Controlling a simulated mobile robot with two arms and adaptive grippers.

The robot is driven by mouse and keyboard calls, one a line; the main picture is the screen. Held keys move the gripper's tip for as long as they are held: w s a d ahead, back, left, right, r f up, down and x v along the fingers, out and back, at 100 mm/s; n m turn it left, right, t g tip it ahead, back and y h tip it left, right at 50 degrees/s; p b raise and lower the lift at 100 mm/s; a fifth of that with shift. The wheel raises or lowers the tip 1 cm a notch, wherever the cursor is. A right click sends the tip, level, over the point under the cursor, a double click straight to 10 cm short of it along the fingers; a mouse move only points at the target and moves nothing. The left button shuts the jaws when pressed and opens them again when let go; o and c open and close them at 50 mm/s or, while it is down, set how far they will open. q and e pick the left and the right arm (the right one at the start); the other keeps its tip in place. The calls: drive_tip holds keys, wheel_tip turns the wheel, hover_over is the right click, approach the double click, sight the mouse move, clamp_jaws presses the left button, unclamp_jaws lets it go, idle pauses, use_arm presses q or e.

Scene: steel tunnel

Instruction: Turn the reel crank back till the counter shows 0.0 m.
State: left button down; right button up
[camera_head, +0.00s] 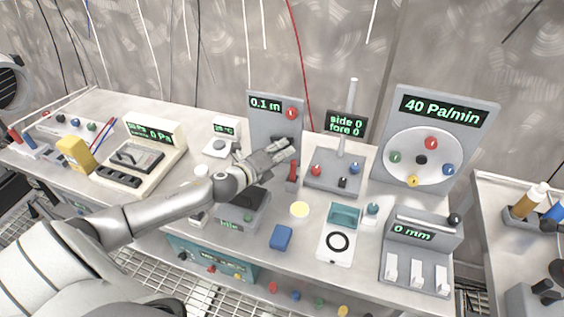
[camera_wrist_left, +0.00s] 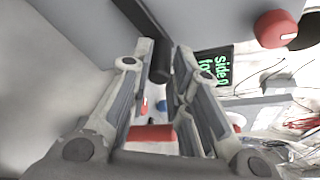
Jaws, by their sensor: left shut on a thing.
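The reel panel (camera_head: 262,122) stands upright at the back of the bench. Its counter (camera_head: 265,103) reads 0.1 m. A red knob (camera_head: 291,113) sits on its upper right and also shows at the upper right of the left wrist view (camera_wrist_left: 278,28). My left gripper (camera_head: 283,150) is in front of the panel's lower part. In the left wrist view its fingers are closed on a dark cylindrical grip (camera_wrist_left: 160,66), which appears to be the crank handle. A dark bar (camera_wrist_left: 133,14) runs up from the grip. In the head view my gripper hides the crank.
A red upright piece (camera_head: 293,172) stands just below my left gripper. To the right are a box with a tall post (camera_head: 352,120) and a panel reading 40 Pa/min (camera_head: 441,110).

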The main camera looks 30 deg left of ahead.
sight(270, 140)
use_arm(q)
drive_tip(key=shift+s+a+r+n+t+h+b, duration=0.15)
drive_tip(key=shift+a+r+n+t+b, duration=0.4)
drive_tip(key=shift+n+b, duration=0.8)
drive_tip(key=shift+s+a+r+n+t+h+b, duration=0.1)
drive_tip(key=shift+a+r+n+t+b, duration=0.45)
drive_tip(key=shift+n, duration=1.3)
drive_tip(key=shift+s+a+r+n+t+h+b, duration=0.25)
drive_tip(key=shift+a+n+t+b, duration=0.45)
drive_tip(key=shift+n+b, duration=0.7)
drive_tip(key=shift+w+d+r+n, duration=0.1)
drive_tip(key=shift+w+d+n, duration=0.05)
drive_tip(key=shift+n, duration=0.15)
drive_tip(key=c, duration=1.6)
unclamp_jaws()
